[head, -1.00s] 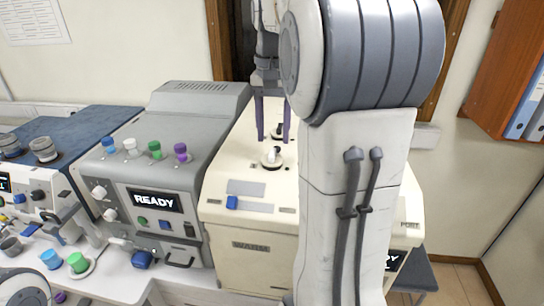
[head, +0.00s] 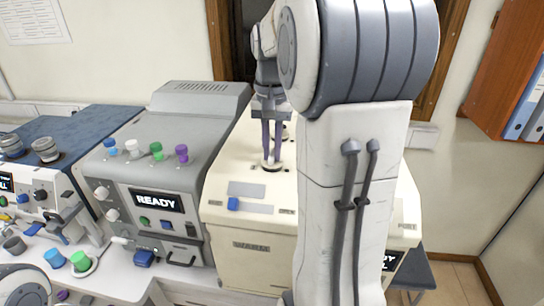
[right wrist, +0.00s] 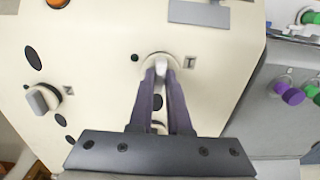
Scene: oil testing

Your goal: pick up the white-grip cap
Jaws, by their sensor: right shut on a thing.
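The white-grip cap (right wrist: 157,60) sits on the top of the cream machine (right wrist: 105,70). It has an upright white grip on a round base. My right gripper (right wrist: 160,75) points down over it, with its purple fingers shut on the grip. In the head view the fingertips of the right gripper (head: 272,160) meet the cap, and only its dark base ring (head: 272,168) shows clearly below them. The cap still appears seated on the machine top. My left gripper is not in view.
Another cap with a grey grip (right wrist: 42,98) sits on the same top. A grey machine (head: 165,150) with several coloured caps and a READY screen stands to the left. Beyond it is a blue-topped machine (head: 75,130). My right arm hides the cream machine's right side.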

